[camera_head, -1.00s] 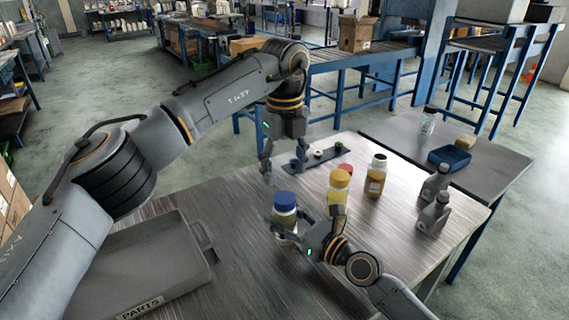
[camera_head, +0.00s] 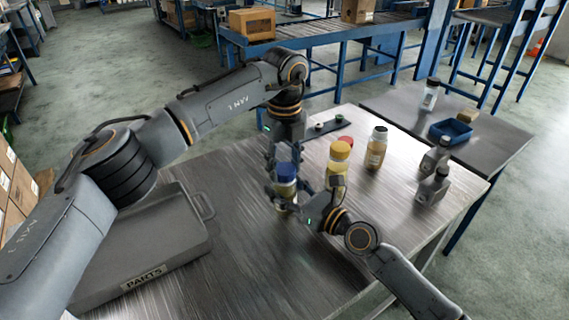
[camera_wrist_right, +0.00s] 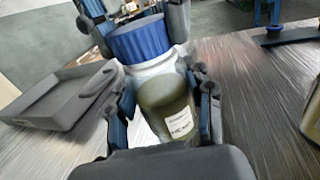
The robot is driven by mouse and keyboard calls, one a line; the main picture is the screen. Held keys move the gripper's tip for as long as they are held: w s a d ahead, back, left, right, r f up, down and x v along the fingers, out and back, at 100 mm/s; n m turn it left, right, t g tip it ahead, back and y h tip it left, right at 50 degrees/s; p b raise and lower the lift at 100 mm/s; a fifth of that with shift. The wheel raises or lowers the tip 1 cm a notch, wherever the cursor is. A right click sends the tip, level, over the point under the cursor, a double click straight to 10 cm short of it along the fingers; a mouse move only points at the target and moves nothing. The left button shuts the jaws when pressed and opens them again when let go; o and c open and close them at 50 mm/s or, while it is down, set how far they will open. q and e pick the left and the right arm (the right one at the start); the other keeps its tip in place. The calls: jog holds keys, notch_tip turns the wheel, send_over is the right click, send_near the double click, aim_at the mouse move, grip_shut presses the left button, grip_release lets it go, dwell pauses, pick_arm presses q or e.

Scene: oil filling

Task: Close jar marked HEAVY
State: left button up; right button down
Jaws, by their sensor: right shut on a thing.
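A glass jar (camera_head: 285,190) with a blue lid (camera_head: 285,172) stands on the metal table. The right wrist view shows the jar (camera_wrist_right: 168,100) with dark contents, a small label I cannot read, and the blue lid (camera_wrist_right: 139,40) on top. My right gripper (camera_head: 297,203) is shut around the jar's body. My left gripper (camera_head: 284,160) points down from above, with its fingers on either side of the lid; whether they press on it is unclear.
A grey PARTS case (camera_head: 150,250) lies at left. A side table holds a blue bin (camera_head: 449,132). The front table area is clear.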

pick_arm(q)
jog(key=c, duration=0.6)
jog(key=m, duration=0.5)
jog(key=shift+m, duration=0.4)
jog(key=m, duration=0.6)
jog(key=shift+m, duration=0.3)
jog(key=m, duration=0.6)
jog(key=shift+m, duration=0.3)
jog(key=m, duration=0.5)
jog(key=o, duration=1.4)
notch_tip(320, 180, up, 12)
jog(key=shift+f, duration=0.1)
